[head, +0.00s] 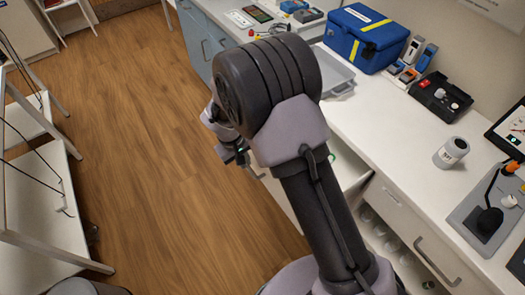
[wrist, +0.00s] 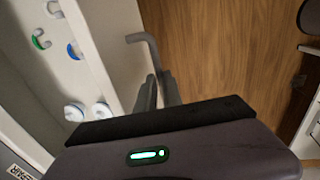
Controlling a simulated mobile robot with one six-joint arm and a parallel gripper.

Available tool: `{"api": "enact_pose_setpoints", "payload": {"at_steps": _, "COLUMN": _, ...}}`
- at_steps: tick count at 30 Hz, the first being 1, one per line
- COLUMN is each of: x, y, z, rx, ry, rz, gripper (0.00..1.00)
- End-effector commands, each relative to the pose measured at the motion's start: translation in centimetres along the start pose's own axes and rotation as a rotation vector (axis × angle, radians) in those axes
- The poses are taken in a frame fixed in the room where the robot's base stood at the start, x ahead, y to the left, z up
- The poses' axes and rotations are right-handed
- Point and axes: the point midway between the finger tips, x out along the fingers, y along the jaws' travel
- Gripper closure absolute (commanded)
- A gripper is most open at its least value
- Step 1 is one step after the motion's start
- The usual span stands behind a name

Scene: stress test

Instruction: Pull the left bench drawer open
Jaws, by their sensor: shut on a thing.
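The left bench drawer (head: 349,170) is white and stands pulled out from the bench, partly hidden behind my arm in the head view. In the wrist view its front panel (wrist: 112,50) runs down the left, with the open inside beyond it. Its grey bar handle (wrist: 151,48) sticks out from the front. My gripper (wrist: 160,90) is shut on this handle; the fingers are at the bar's lower part. In the head view my gripper (head: 238,154) is low, in front of the bench and left of my arm; the grip itself is mostly hidden there.
Inside the drawer lie white rolls (wrist: 75,112) and coloured rings (wrist: 41,39). A shut drawer (head: 415,235) is at the right, above open shelving with jars. A blue case (head: 362,38) and a grey tray (head: 338,75) stand on the bench. The wood floor (head: 140,130) is clear.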

Motion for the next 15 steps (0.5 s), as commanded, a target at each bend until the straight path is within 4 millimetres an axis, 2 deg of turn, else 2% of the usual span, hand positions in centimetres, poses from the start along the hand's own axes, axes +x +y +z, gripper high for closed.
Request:
{"api": "enact_pose_setpoints", "payload": {"at_steps": 1, "x": -0.1, "y": -1.1, "z": 0.0, "rx": -0.004, "ry": 0.001, "rz": 0.000, "gripper": 1.00}}
{"api": "enact_pose_setpoints", "payload": {"at_steps": 6, "x": -0.7, "y": -3.7, "z": -0.1, "rx": -0.002, "ry": 0.001, "rz": 0.000, "gripper": 1.00}}
{"api": "enact_pose_setpoints", "payload": {"at_steps": 15, "x": -1.1, "y": -5.9, "z": -0.1, "rx": 0.000, "ry": 0.002, "rz": 0.000, "gripper": 1.00}}
